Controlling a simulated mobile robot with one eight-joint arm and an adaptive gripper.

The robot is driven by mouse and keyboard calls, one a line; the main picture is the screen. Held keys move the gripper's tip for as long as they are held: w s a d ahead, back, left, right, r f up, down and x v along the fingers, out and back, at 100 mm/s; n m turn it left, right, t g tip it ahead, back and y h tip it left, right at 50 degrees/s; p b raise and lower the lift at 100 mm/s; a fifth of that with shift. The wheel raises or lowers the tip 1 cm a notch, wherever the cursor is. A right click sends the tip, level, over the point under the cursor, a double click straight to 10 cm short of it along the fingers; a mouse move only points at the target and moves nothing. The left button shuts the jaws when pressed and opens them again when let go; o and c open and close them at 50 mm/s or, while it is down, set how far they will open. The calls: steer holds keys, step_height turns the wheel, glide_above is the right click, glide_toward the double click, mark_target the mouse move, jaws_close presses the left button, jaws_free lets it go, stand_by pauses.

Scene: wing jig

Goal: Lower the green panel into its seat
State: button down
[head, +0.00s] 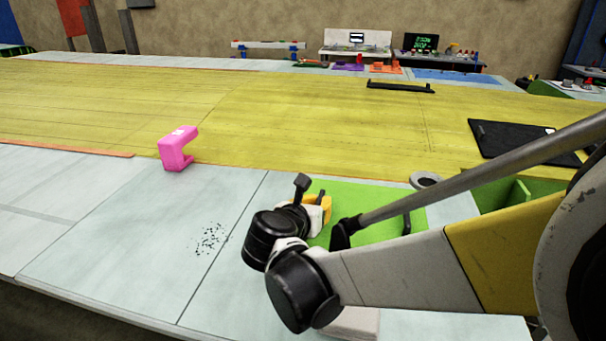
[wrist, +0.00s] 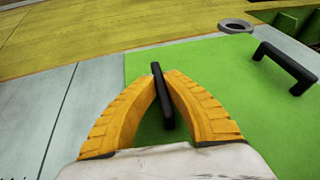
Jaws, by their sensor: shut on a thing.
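The green panel (head: 380,198) is a flat bright green plate at the near edge of the yellow wing skin, partly hidden by my arm in the head view. It fills much of the wrist view (wrist: 215,65). It has two black handles. My gripper (wrist: 162,85) is shut on one black handle (wrist: 158,75), with a yellow finger on each side. In the head view my gripper (head: 320,203) is over the panel's left side. The other handle (wrist: 285,66) stands free to the right. I cannot tell whether the panel is raised or resting, and no seat shows clearly under it.
A grey ring (head: 425,180) lies by the panel's far edge. A green open-topped structure (head: 510,195) is at the right, partly behind my arm. A pink clamp (head: 175,150) stands left on the wing's edge. A black plate (head: 500,137) lies on the yellow skin (head: 320,115). Pale surface at left is mostly clear.

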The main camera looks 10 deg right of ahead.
steer(key=shift+f+b, duration=1.35)
steer(key=shift+f, duration=0.25)
steer(key=c, duration=1.5)
jaws_free()
steer(key=shift+r, duration=0.1)
steer(key=shift+a, duration=0.1)
steer(key=v, duration=1.2)
steer(key=shift+s, duration=0.1)
